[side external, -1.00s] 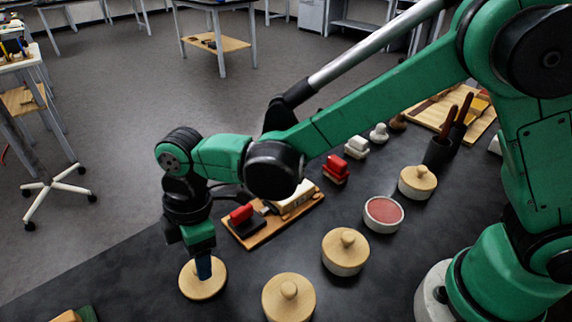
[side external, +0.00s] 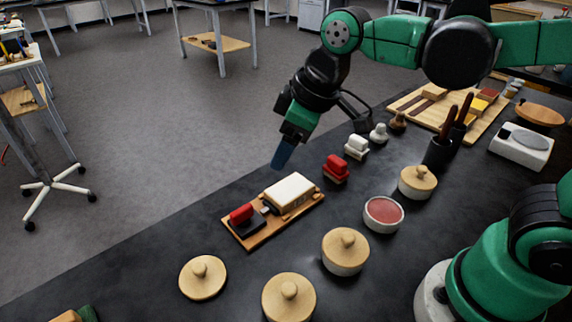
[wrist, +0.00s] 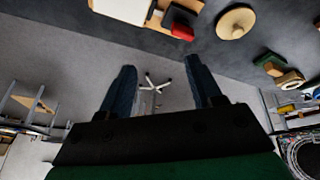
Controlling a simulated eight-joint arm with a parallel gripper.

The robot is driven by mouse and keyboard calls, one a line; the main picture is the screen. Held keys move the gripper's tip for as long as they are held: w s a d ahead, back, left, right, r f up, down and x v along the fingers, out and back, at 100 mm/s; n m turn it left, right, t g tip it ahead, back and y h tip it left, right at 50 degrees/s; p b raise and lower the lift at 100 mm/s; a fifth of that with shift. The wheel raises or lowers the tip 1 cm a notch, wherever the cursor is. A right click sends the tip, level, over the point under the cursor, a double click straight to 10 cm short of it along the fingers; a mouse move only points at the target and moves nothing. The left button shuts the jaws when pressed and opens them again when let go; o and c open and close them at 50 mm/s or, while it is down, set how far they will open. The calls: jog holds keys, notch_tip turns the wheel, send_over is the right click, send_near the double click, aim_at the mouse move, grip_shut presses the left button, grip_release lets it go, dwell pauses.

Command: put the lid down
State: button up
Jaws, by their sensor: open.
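A round wooden lid with a knob (side external: 202,277) lies flat on the dark table at the front left. It also shows in the wrist view (wrist: 236,21). An open white pot (side external: 383,214) with a reddish inside stands uncovered among lidded pots. Two pots with wooden lids stand near it, one in front (side external: 346,251) and one behind (side external: 418,182). Another wooden lid (side external: 288,298) is at the front edge; what is under it is hard to see. My gripper (side external: 281,160) is raised near the table's far edge, away from the lid. In the wrist view its fingers (wrist: 158,88) are apart and empty.
A wooden tray (side external: 262,232) with a red-handled stamp and a pale block lies left of the pots. Red (side external: 336,168) and white stamps stand beyond it. A dark cup with brushes (side external: 438,152) and a wooden board (side external: 410,103) are farther back.

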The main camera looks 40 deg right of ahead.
jog(key=s+d+f+m+t+h, duration=0.1)
jog(key=s+d+f+m+t, duration=0.1)
jog(key=d+m, duration=0.4)
jog(key=shift+s+d+f+m+t, duration=0.15)
jog(key=shift+s+d+m+t, duration=0.2)
jog(key=shift+s+d, duration=0.5)
